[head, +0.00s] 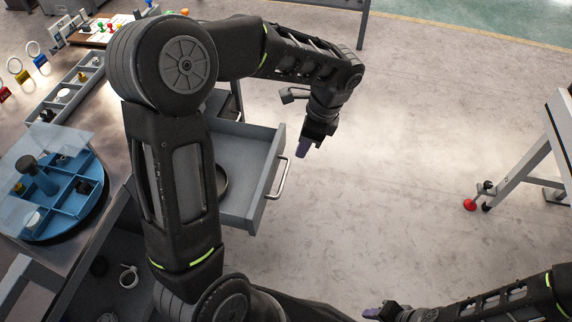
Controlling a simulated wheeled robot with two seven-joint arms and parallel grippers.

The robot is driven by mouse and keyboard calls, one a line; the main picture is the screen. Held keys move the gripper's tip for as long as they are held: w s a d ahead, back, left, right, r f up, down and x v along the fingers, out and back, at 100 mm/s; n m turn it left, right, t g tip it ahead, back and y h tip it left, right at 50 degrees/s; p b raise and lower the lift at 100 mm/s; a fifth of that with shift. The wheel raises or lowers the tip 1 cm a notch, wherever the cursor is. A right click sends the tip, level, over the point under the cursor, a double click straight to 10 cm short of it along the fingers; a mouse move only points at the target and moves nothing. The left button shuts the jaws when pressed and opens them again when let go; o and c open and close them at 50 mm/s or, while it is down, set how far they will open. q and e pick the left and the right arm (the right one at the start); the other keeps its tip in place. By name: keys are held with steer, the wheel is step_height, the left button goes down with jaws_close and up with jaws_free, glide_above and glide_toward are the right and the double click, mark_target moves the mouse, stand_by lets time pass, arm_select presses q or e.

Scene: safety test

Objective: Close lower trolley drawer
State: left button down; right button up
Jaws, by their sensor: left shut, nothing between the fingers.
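The grey trolley drawer (247,210) stands pulled out in the middle left, with a metal handle (278,178) on its front. A dark round object (222,180) lies inside it, partly hidden by my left arm. My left gripper (303,148) is shut and empty, in front of the drawer and a little beyond the handle, apart from it in the picture. My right gripper (372,312) shows only in part at the bottom edge, and its finger opening cannot be made out. My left arm covers part of the drawer and trolley.
The trolley top carries a blue round divided tray (62,232) with a clear cover, and a long grey tray (50,103). Rings and small items lie on the shelf below. A grey-legged stand (520,165) is at right. The floor between is clear.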

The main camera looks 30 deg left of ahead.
arm_select(q)
steer(key=shift+f, duration=0.15)
steer(key=a+f+b, duration=0.1)
steer(key=f, duration=0.2)
steer(key=s+a+f+b, duration=0.1)
steer(key=a+f, duration=0.1)
steer(key=f, duration=0.1)
steer(key=s+a+f+b, duration=0.1)
steer(key=a+f, duration=0.1)
steer(key=f, duration=0.1)
steer(key=shift+a+f, duration=0.1)
steer(key=shift+f, duration=0.15)
steer(key=shift+s+a, duration=0.1)
steer(key=shift+a, duration=0.35)
steer(key=s+a+p, duration=0.3)
steer(key=a, duration=0.7)
steer(key=s+a+p, duration=0.4)
steer(key=a, duration=0.7)
steer(key=shift+s+a, duration=0.15)
steer(key=shift+s, duration=0.1)
